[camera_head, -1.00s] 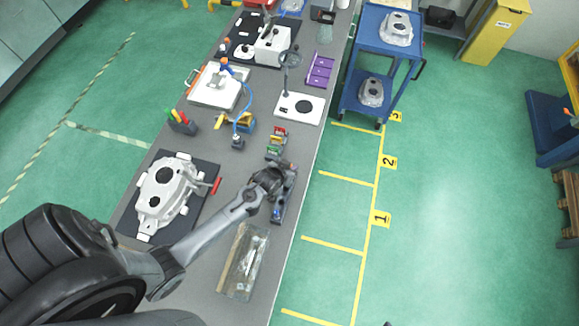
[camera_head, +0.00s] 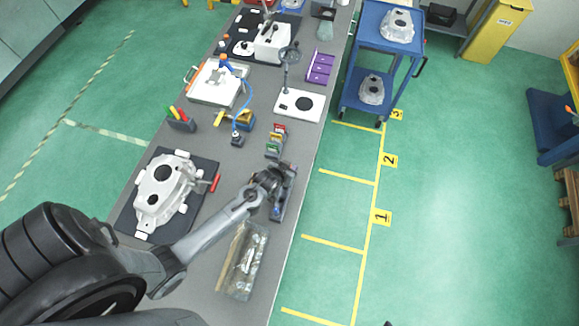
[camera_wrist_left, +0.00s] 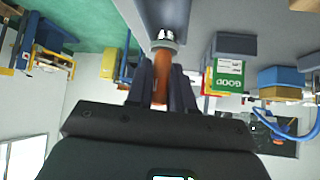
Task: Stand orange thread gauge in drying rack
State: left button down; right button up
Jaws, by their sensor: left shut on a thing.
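My left gripper (camera_head: 272,180) is above the right edge of the bench, over a long grey-blue rack (camera_head: 279,207). In the left wrist view the gripper (camera_wrist_left: 161,78) is shut on the orange thread gauge (camera_wrist_left: 161,88), with one dark finger on each side of its handle. The gauge's silver metal end (camera_wrist_left: 164,42) points away from the gripper toward a grey-blue block (camera_wrist_left: 163,14), which looks like part of the rack. I cannot tell whether the metal end touches it or is inside it. In the head view the gripper hides the gauge. My right gripper is not in view.
Small red and green bins (camera_head: 276,140) stand just behind the rack. A clear tray (camera_head: 244,262) lies in front. A casting (camera_head: 163,190) sits on a dark mat to the left, with a red-handled tool (camera_head: 215,183) beside it. A holder with coloured handles (camera_head: 180,122) stands farther back.

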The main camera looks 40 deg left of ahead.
pick_arm(q)
jog(key=shift+f+b, duration=0.3)
jog(key=shift+f, duration=0.25)
jog(key=c, duration=0.9)
grip_release()
jog(key=v, duration=1.1)
jog(key=shift+a, duration=0.1)
